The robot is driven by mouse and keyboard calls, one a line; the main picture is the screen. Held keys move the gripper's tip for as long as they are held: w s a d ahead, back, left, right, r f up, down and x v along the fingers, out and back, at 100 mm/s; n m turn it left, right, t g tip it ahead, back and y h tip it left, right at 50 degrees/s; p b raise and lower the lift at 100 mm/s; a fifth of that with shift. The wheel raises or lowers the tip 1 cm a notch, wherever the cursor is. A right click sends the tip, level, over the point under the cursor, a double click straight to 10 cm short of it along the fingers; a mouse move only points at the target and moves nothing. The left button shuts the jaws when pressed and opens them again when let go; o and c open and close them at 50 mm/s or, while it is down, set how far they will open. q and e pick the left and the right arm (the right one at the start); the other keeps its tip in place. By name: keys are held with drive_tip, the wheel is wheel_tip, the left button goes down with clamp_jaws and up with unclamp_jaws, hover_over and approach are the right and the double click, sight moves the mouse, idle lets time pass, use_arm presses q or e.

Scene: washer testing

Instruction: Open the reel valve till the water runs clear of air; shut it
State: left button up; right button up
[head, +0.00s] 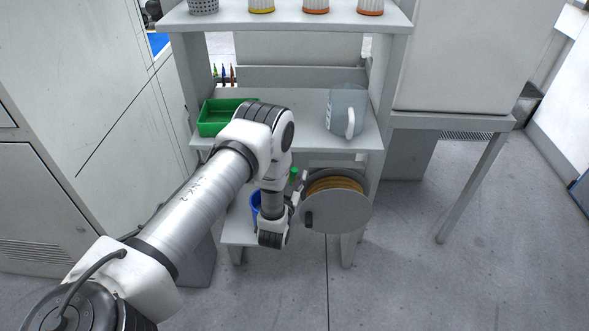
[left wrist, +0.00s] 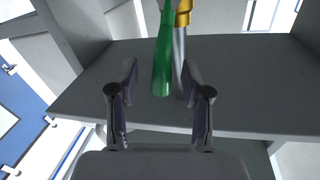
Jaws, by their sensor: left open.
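The hose reel (head: 338,212) with its orange hose (head: 334,184) is at the lower shelf in the head view. A green valve handle (head: 293,174) shows small beside it. In the left wrist view the long green handle (left wrist: 162,62) hangs down between my open fingers, with a gap on each side. A brass fitting (left wrist: 184,18) and a metal pipe (left wrist: 180,50) are just behind it. My left gripper (left wrist: 158,76) is open around the handle; in the head view it is partly hidden by my own wrist. No water is visible. My right gripper is out of view.
A blue container (head: 255,203) stands left of my wrist on the lower shelf (head: 236,232). Above are a green bin (head: 214,118) and a grey jug (head: 347,112) on the middle shelf (head: 312,132). Open floor (head: 400,270) lies to the right.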

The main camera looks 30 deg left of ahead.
use_arm(q)
drive_tip(key=shift+w+a, duration=0.3)
drive_tip(key=shift+w, duration=0.1)
drive_tip(key=shift+d, duration=0.1)
drive_tip(key=shift+c, duration=0.4)
clamp_jaws()
drive_tip(key=shift+w+d, duration=0.1)
drive_tip(key=w+d+f+m+g+b, duration=0.1)
drive_tip(key=d+f+m+b, duration=0.1)
drive_tip(key=m, duration=0.5)
drive_tip(key=w+d+f+m+g+y+b, duration=0.1)
drive_tip(key=d+f+m+g+b, duration=0.1)
drive_tip(key=f+m+b, duration=0.2)
drive_tip(key=shift+w+d+f+m+b, duration=0.35)
drive_tip(key=shift+m+b, duration=0.4)
drive_tip(key=shift+m, duration=0.85)
drive_tip(key=shift+a+y, duration=0.1)
drive_tip(key=shift+y, duration=0.2)
